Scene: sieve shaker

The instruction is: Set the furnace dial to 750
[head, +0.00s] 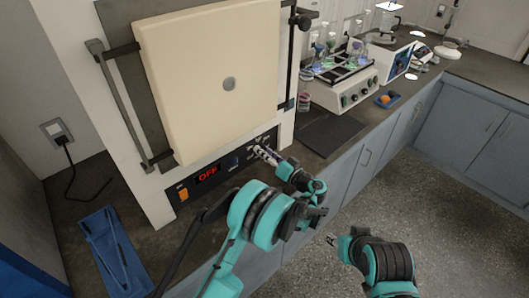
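The furnace (285,70) stands at the left of the counter with its cream door (205,105) shut. Its lower black control panel (222,168) has a red display (207,174) reading OFF and an orange switch (183,194). My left gripper (262,152) is at the right part of this panel, its fingertips close to or touching it. The dial cannot be made out; the gripper covers that area. Whether the fingers hold anything cannot be told. My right gripper (331,241) is low in front of the cabinets, away from the furnace, and its finger opening is too small to tell.
A shaker with flasks (345,90) stands right of the furnace, behind a dark mat (331,133). A blue tray with an orange item (387,100) is further right. A blue tray (115,252) lies at the lower left. The floor (450,210) at right is clear.

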